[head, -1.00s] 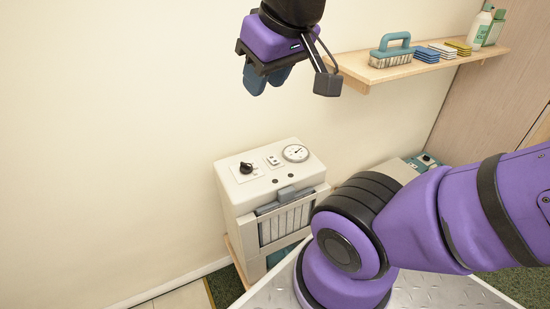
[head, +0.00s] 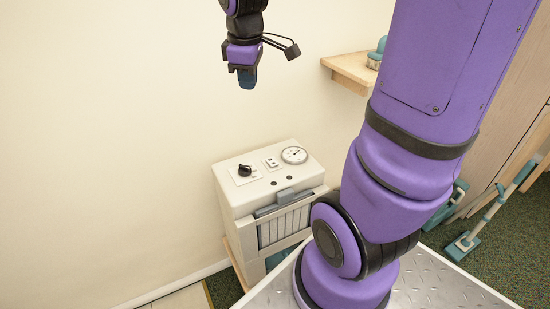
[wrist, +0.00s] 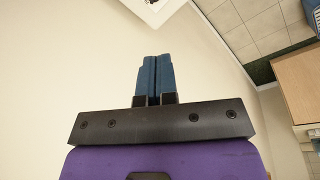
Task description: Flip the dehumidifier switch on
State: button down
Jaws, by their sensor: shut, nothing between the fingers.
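The dehumidifier (head: 262,183) is a cream box against the wall in the head view. Its top panel carries a black knob (head: 245,170), a small white switch plate (head: 271,162) and a round dial (head: 294,155). Whether the switch is up or down is too small to tell. My gripper (head: 247,78) hangs above the dehumidifier, well apart from it, fingers pointing down.
A wooden shelf (head: 350,70) juts from the wall at right, with a teal-handled brush (head: 377,54) on it, partly behind my arm. A teal broom-like tool (head: 487,222) leans at far right. The wall space left of the dehumidifier is clear.

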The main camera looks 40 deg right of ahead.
jog(key=w+d+f+n+g, duration=0.2)
jog(key=w+d+f+n, duration=0.3)
jog(key=d+f, duration=0.4)
jog(key=n+g+y, duration=0.1)
jog(key=n+y, duration=0.1)
jog(key=n, duration=0.1)
send_over(275, 164)
jog(key=w, duration=0.2)
notch_tip(275, 164, down, 11)
jog(key=shift+w+d+f, duration=0.1)
jog(key=shift+d+f, duration=0.15)
jog(key=shift+d, duration=0.1)
jog(key=shift+f, duration=0.15)
jog(key=f, duration=0.4)
jog(key=s+f, duration=0.1)
jog(key=f, duration=0.8)
jog(key=shift+s+a+f, duration=0.25)
jog(key=shift+s+f, duration=0.05)
jog(key=shift+s, duration=0.05)
jog(key=shift+s+f, duration=0.1)
jog(key=shift+f, duration=0.15)
